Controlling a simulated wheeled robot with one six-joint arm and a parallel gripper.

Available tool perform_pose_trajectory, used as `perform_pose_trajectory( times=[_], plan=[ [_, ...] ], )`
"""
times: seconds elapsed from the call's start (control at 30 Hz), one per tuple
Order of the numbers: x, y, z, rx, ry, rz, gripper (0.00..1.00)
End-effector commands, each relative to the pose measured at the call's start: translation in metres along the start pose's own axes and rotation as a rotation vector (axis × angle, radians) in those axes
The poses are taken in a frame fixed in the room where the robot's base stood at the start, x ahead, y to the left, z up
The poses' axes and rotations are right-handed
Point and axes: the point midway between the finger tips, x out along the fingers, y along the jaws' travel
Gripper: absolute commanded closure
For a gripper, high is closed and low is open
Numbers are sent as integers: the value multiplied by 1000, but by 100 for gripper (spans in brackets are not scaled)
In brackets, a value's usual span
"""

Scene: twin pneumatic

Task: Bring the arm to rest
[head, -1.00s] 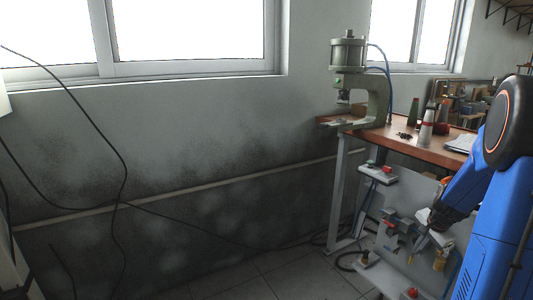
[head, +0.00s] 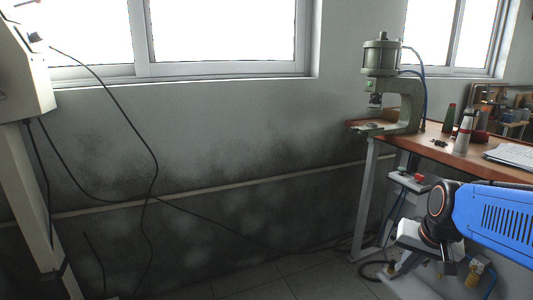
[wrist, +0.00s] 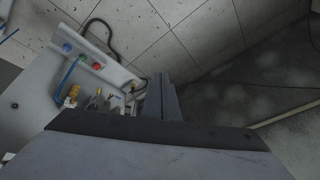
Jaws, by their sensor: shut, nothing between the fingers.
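My gripper (wrist: 163,97) shows in the wrist view as two dark fingers pressed together, with nothing between them. It points down over the tiled floor, beside a grey panel with coloured buttons (wrist: 82,57). In the head view my blue arm is folded at the right edge, with its black joint in front of the bench's lower frame. The gripper's fingertips cannot be made out in the head view.
A green pneumatic press (head: 381,87) stands on the left end of an orange-topped bench (head: 430,150). A white machine (head: 22,75) stands at far left with hanging cables (head: 115,100).

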Motion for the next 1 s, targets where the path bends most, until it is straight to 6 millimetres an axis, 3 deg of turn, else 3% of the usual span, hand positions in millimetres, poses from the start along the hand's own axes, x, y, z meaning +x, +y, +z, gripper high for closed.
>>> perform_pose_trajectory(
  times=[0.3,0.5,0.7,1.0],
  plan=[
    [-38,-12,80,-279,22,-15,100],
    [-49,-8,115,-405,32,-17,100],
    [-52,-5,128,-451,35,-16,100],
    [-52,-5,128,-451,35,-16,100]
  ],
)
